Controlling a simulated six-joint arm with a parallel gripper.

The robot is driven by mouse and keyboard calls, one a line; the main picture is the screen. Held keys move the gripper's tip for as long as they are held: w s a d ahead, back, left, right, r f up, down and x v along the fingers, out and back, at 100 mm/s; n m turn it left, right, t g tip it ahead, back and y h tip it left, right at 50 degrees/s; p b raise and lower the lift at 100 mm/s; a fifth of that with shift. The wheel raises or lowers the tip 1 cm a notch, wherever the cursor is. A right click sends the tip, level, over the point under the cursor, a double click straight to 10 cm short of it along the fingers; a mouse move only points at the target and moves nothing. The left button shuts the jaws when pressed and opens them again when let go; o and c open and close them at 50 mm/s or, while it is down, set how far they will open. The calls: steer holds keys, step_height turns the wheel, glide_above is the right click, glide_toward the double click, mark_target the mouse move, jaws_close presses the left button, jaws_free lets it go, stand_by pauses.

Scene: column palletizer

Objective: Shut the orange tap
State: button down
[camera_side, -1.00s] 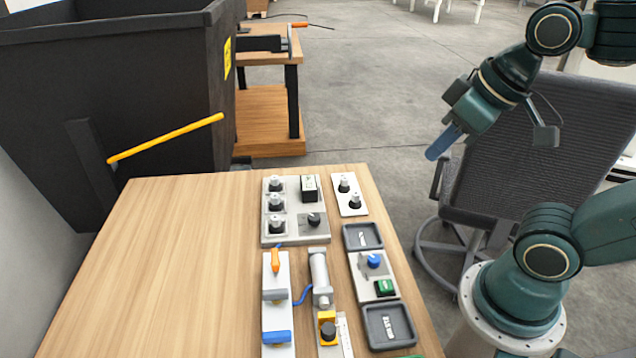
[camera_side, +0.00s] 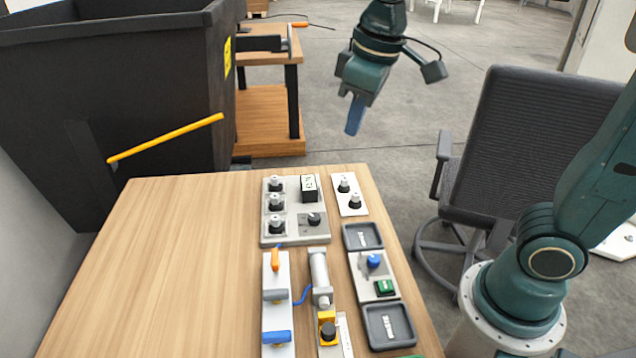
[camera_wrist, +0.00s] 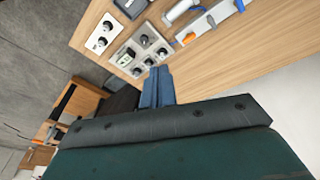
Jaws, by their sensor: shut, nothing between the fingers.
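The orange tap (camera_side: 275,260) is a small orange lever at the far end of a white plate (camera_side: 268,314) on the wooden table. Its handle points along the plate's length in the side view. In the wrist view the orange tap (camera_wrist: 189,38) shows near the top, right of centre. A grey tap (camera_side: 275,295) and a blue tap (camera_side: 277,337) sit on the same plate. My gripper (camera_side: 354,130) has blue fingers, is shut and empty, and hangs in the air beyond the table's far edge, well away from the tap. Its fingers also show in the wrist view (camera_wrist: 157,88).
A grey panel with knobs and a small display (camera_side: 309,188) lies beyond the tap plate. A cylinder (camera_side: 320,272) and two dark trays (camera_side: 362,236) lie to its right. A black bin (camera_side: 110,100) stands at left, a chair (camera_side: 535,150) at right. The table's left half is clear.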

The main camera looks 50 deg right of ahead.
steer(key=w+a+f+n+g, duration=0.1)
steer(key=w+a+f, duration=0.1)
steer(key=w+a, duration=0.3)
steer(key=n+g, duration=0.1)
steer(key=n, duration=0.1)
glide_above(275, 259)
steer(key=w+d, duration=0.1)
steer(key=d, duration=0.2)
step_height(275, 259, down, 4)
steer(key=w+a+f+n+g+h, duration=0.2)
steer(key=w+a+f, duration=0.3)
steer(key=a+f, duration=0.5)
step_height(275, 259, down, 3)
steer(key=shift+r+n+g, duration=0.2)
steer(key=shift+n+g, duration=0.1)
steer(key=shift+w+f, duration=0.1)
steer(key=x, duration=1)
steer(key=shift+d, duration=0.1)
steer(key=shift+s+d, duration=1.35)
steer(key=shift+s, duration=0.05)
